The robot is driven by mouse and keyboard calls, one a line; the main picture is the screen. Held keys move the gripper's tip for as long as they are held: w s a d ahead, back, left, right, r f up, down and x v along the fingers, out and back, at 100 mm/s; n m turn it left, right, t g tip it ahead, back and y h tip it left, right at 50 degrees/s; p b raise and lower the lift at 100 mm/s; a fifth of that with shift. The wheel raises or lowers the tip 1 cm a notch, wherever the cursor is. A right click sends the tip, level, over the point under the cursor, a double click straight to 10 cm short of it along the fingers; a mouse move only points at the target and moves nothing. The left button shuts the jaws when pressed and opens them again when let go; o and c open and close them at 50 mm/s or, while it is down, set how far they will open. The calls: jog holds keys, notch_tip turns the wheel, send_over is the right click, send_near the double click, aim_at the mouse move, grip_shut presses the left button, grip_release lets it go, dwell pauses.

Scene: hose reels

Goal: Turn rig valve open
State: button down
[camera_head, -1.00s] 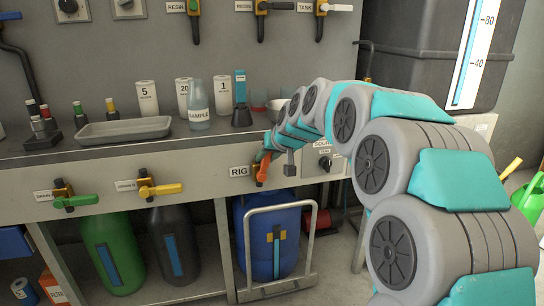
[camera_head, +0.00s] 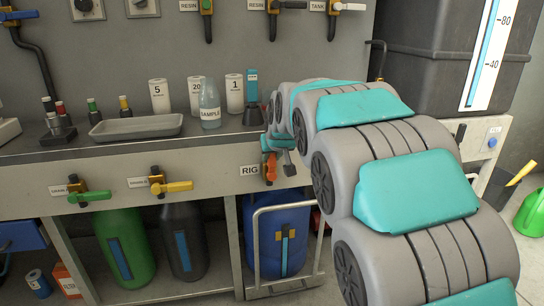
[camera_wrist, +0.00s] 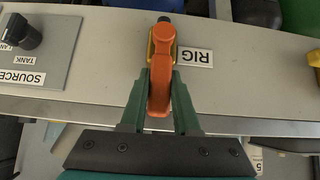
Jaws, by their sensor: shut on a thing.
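The rig valve's orange handle (camera_head: 271,168) is on the front panel of the bench, right of the RIG label (camera_head: 249,170). In the wrist view, which is upside down, the handle (camera_wrist: 160,88) runs from the yellow valve body (camera_wrist: 153,42) back between my fingers. My gripper (camera_wrist: 160,98) is shut on the handle, with one green finger on each side. In the head view my gripper (camera_head: 272,150) is at the handle's upper end, partly hidden by my wrist.
Two other valves, with a green handle (camera_head: 90,195) and a yellow handle (camera_head: 172,187), sit left on the panel. A SAMPLE bottle (camera_head: 210,104) and a grey tray (camera_head: 136,127) stand on the bench. A blue barrel (camera_head: 284,237) is below, behind a trolley frame (camera_head: 254,238).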

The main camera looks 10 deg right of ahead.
jog(key=c, duration=0.6)
grip_release()
jog(key=shift+c, duration=0.2)
jog(key=v, duration=0.7)
jog(key=shift+s+r, duration=0.3)
jog(key=s+d+f+g+p, duration=0.1)
jog(key=s+f+g, duration=0.2)
jog(key=s, duration=1.2)
jog(key=s+d+f+g+p, duration=0.1)
jog(key=s+f+g, duration=0.3)
jog(key=s+f, duration=0.4)
jog(key=s+d+f+m+g+p, duration=0.1)
jog(key=s+d+f+g, duration=0.2)
jog(key=s, duration=1.8)
notch_tip(320, 180, down, 3)
jog(key=shift+s+f+g+h, duration=0.1)
jog(key=shift+s+g+h, duration=0.25)
jog(key=shift+g+h, duration=0.05)
